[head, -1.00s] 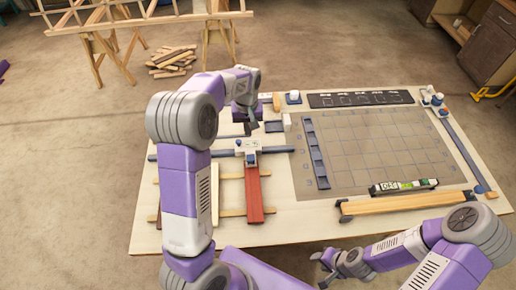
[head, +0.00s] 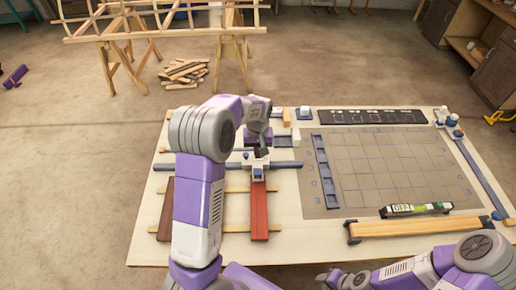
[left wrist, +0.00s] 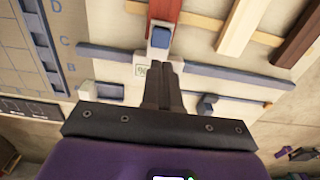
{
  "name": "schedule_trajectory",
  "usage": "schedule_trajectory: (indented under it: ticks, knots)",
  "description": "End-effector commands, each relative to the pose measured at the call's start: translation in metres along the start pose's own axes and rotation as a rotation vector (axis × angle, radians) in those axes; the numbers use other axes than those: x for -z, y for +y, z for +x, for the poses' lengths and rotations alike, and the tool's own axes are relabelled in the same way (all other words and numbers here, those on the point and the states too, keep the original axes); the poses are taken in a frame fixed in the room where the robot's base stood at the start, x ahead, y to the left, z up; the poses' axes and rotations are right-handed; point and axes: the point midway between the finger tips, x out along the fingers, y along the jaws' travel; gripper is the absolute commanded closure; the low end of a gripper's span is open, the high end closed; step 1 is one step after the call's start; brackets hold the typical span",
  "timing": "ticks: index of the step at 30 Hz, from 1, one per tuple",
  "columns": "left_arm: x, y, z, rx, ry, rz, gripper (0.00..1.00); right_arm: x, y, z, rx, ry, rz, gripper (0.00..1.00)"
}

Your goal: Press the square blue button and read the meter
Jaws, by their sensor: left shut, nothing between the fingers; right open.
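A square blue button (left wrist: 160,38) sits on a white housing at the end of a red lath in the left wrist view. It also shows in the head view (head: 257,172), just below my gripper in the picture. A small white label with a percent-like mark (left wrist: 141,71) lies beside the fingers; I can read no number on it. My left gripper (left wrist: 166,66) is shut and empty, its tips a little short of the button in the picture. It also shows in the head view (head: 262,152). Contact cannot be told. My right gripper (head: 322,279) is open at the bottom edge, partly cut off.
The red lath (head: 259,212) lies on the table between other laths. A blue rail (head: 284,168) runs across. A gridded mat (head: 385,165), a black panel (head: 370,116), a level (head: 415,210) and a wooden bar (head: 420,228) fill the right. Small blue-topped devices stand behind.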

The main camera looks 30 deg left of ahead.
Motion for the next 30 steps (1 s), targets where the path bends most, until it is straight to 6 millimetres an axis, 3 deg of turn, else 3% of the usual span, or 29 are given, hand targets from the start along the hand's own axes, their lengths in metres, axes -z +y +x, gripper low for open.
schedule_trajectory:
  ticks: [6,12,18,30]
  knots:
    - [-0.001,0.0,0.049,0.002,-0.005,0.0,1.0,0.0,0.0,0.0,0.0,0.0,0.0,0.57]
    - [-0.001,0.0,0.079,0.0,-0.002,0.001,1.0,0.0,-0.001,-0.002,0.0,0.0,0.0,0.57]
    - [0.0,0.0,0.091,-0.001,0.0,0.0,1.0,0.0,-0.001,-0.002,0.0,0.0,0.0,0.57]
    - [0.0,0.0,0.094,-0.001,0.0,0.0,1.0,0.0,0.0,0.0,0.0,0.0,0.0,0.57]
